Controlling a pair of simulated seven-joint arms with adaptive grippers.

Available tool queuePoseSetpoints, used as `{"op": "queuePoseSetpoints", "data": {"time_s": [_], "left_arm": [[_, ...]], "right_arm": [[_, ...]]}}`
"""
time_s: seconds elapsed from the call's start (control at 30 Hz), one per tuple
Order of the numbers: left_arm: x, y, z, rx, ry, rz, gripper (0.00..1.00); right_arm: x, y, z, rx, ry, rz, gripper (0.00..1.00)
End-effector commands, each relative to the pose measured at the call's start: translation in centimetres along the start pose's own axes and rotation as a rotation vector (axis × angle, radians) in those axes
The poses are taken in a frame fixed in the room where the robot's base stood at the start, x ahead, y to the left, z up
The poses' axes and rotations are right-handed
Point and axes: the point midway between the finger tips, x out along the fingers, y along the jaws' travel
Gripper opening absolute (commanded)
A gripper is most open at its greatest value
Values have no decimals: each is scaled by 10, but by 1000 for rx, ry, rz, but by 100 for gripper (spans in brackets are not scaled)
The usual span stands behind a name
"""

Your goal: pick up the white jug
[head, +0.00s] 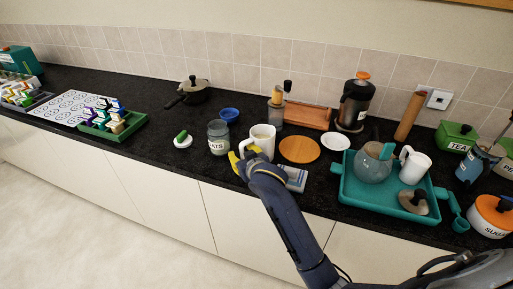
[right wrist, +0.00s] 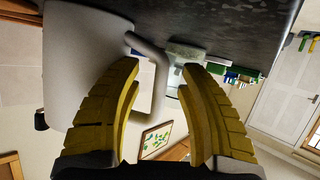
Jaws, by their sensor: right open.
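A white jug (head: 262,137) stands upright on the dark counter near its front edge, in the middle of the head view. My right gripper (head: 242,157), with yellow fingers, is at its front left side and hides its lower part. In the right wrist view the jug's pale body (right wrist: 85,55) fills the upper left, behind the left finger. Its handle (right wrist: 160,78) shows between the two open fingers of my right gripper (right wrist: 160,68), with no clear grip on it. A second white jug (head: 414,167) stands in the teal tray at the right. My left gripper is not in view.
A glass jar (head: 218,138) stands close left of the jug. The teal tray (head: 378,201) also holds a glass pot (head: 373,165). The counter's front edge runs just below the gripper.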

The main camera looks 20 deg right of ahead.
Motion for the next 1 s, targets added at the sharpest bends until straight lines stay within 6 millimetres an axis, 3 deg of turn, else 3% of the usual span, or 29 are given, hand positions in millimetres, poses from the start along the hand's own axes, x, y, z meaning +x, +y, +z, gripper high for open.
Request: {"op": "queuePoseSetpoints", "data": {"time_s": [0.2,0.57,1.0], "left_arm": [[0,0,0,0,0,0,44],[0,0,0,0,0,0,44],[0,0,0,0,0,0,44]], "right_arm": [[0,0,0,0,-1,1,40],[0,0,0,-1,-1,0,0],[0,0,0,-1,-1,0,0]]}}
